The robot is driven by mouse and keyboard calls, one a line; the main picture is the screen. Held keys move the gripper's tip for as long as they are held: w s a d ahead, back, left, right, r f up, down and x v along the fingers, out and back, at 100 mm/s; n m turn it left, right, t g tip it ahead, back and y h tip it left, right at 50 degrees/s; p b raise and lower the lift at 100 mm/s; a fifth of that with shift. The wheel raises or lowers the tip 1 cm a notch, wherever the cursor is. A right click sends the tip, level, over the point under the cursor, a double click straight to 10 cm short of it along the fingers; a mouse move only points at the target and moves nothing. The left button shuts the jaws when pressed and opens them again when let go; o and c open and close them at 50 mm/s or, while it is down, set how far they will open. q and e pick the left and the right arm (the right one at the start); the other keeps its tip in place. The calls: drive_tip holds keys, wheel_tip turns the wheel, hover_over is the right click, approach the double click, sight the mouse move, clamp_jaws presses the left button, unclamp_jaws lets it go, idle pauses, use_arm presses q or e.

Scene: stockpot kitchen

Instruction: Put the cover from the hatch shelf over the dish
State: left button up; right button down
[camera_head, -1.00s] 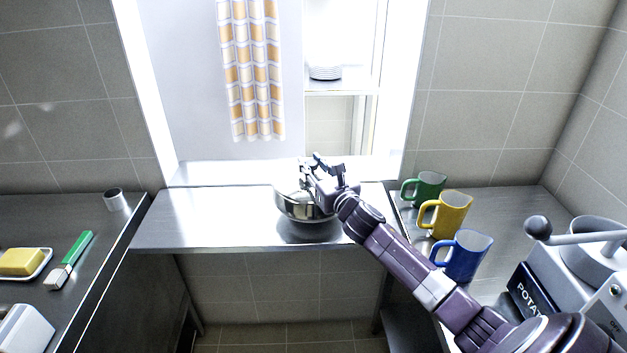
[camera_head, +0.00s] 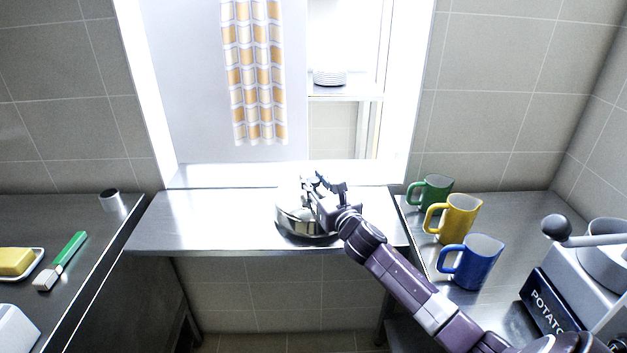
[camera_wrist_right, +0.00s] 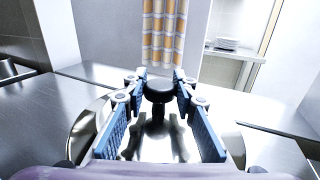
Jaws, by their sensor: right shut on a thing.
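The cover (camera_head: 292,222) is a shiny metal dome on or just above the steel hatch shelf (camera_head: 205,225); I cannot tell if it touches. In the right wrist view its domed metal (camera_wrist_right: 90,125) spreads below the fingers, and its black knob (camera_wrist_right: 160,92) stands between them. My right gripper (camera_head: 322,184) is over the top of the cover, shut on its knob; the two blue-padded fingers also show in the right wrist view (camera_wrist_right: 158,110). My left gripper is out of view.
Butter (camera_head: 14,262), a green-handled brush (camera_head: 62,258) and a metal cup (camera_head: 112,200) are left. The shelf's left part is clear.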

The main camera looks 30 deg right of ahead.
drive_tip(key=c, duration=1.6)
unclamp_jaws()
drive_tip(key=shift+r, duration=0.3)
drive_tip(key=shift+r+p, duration=0.45)
drive_tip(key=shift+p, duration=0.15)
drive_tip(key=s, duration=0.2)
drive_tip(key=s+b, duration=0.1)
drive_tip(key=s, duration=0.1)
drive_tip(key=s+a, duration=0.1)
drive_tip(key=s, duration=0.1)
drive_tip(key=shift+s+f, duration=0.15)
drive_tip(key=shift+s+a, duration=0.1)
drive_tip(key=shift+s, duration=0.5)
